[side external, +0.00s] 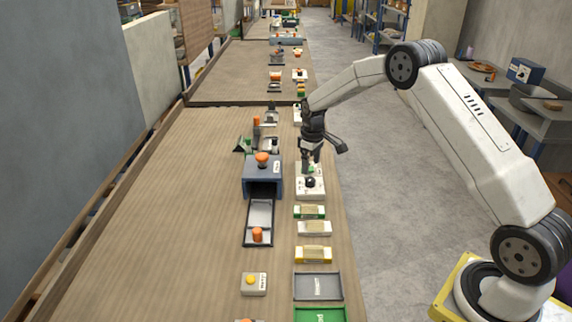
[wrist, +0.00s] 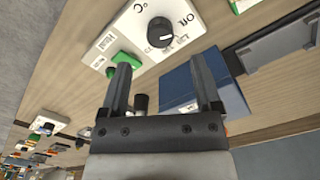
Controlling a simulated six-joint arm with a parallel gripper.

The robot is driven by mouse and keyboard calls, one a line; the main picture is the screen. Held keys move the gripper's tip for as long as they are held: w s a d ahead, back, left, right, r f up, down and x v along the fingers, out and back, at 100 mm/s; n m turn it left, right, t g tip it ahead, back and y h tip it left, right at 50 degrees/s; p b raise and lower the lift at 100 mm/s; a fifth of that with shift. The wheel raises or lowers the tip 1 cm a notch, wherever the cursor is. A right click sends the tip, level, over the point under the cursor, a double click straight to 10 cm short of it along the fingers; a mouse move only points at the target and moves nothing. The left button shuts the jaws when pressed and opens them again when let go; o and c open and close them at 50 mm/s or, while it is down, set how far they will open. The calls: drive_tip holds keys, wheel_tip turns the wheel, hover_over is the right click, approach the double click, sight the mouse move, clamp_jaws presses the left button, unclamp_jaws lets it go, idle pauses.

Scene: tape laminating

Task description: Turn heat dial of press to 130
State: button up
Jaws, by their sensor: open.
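The heat dial is a round black knob (wrist: 161,32) on a white control panel (wrist: 130,35), marked "Off" and "°C" in the wrist view. In the side external view the dial (side external: 310,182) sits on the white panel (side external: 314,193) beside the blue-grey press (side external: 250,178). The dial's exact setting is too small to read. My gripper (wrist: 162,64) is open and empty, with its two fingers apart; the dial appears beyond the fingertips, not between them. In the side external view my gripper (side external: 310,163) hangs over the panel's far part, close to the dial.
A green switch (wrist: 124,60) is on the panel near the dial. The press has an orange knob (side external: 262,159) on top and a tray (side external: 260,216) extending in front. Several small packs (side external: 313,254) and a grey bin (side external: 318,287) line the table's right edge. The table's left side is clear.

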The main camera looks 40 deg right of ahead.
sight(310, 179)
drive_tip(key=shift+f, duration=3)
clamp_jaws()
